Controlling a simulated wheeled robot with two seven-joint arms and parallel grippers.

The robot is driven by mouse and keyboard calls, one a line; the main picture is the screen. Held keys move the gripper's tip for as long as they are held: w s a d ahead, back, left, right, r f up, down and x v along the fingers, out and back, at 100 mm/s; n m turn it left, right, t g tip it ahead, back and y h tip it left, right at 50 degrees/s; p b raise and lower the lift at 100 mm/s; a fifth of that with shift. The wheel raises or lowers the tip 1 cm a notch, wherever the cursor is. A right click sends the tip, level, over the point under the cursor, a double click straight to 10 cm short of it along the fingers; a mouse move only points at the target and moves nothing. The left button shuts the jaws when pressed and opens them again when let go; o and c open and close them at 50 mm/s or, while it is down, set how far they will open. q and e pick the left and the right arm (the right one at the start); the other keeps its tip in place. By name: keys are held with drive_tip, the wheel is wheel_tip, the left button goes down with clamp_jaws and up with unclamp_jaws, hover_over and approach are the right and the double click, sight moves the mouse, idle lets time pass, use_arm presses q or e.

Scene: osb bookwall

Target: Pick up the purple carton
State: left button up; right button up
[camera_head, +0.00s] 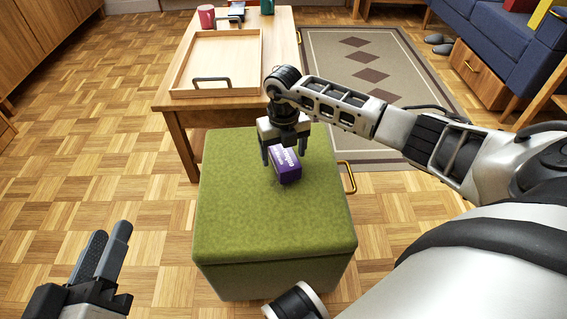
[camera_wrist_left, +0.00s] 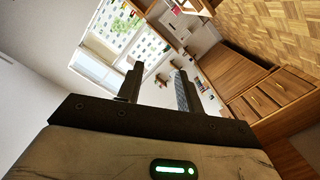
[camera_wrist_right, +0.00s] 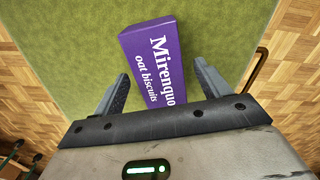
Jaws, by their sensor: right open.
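The purple carton (camera_head: 287,167) lies on the green ottoman (camera_head: 270,225), towards its far half. In the right wrist view the carton (camera_wrist_right: 153,62) shows white lettering, "Mirenquo oat biscuits", and its near end reaches between the fingers. My right gripper (camera_head: 284,155) is above the ottoman at the carton, pointing down. Its fingers (camera_wrist_right: 160,90) are apart, one on each side of the carton, with a gap visible on both sides. My left gripper (camera_head: 103,250) is at the lower left over the floor, far from the carton. Its fingers (camera_wrist_left: 157,88) are apart with nothing between them.
A wooden table (camera_head: 283,60) behind the ottoman bears a wooden tray (camera_head: 262,62) with a dark handle. A red mug (camera_head: 206,16) stands beyond the tray. A brass handle (camera_head: 349,177) is beside the ottoman's right side. The floor left of the ottoman is clear.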

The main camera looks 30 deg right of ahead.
drive_tip(key=shift+f, duration=0.75)
drive_tip(key=shift+r, duration=0.1)
drive_tip(key=c, duration=1)
use_arm(q)
drive_tip(key=shift+w+a+r+m+t, duration=0.1)
drive_tip(key=shift+w+r+m+t, duration=0.2)
drive_tip(key=shift+r, duration=0.25)
drive_tip(key=shift+w+a+r+m+t, duration=0.1)
drive_tip(key=shift+w+r+m+t, duration=0.15)
drive_tip(key=shift+r, duration=0.25)
use_arm(e)
drive_tip(key=shift+r, duration=0.1)
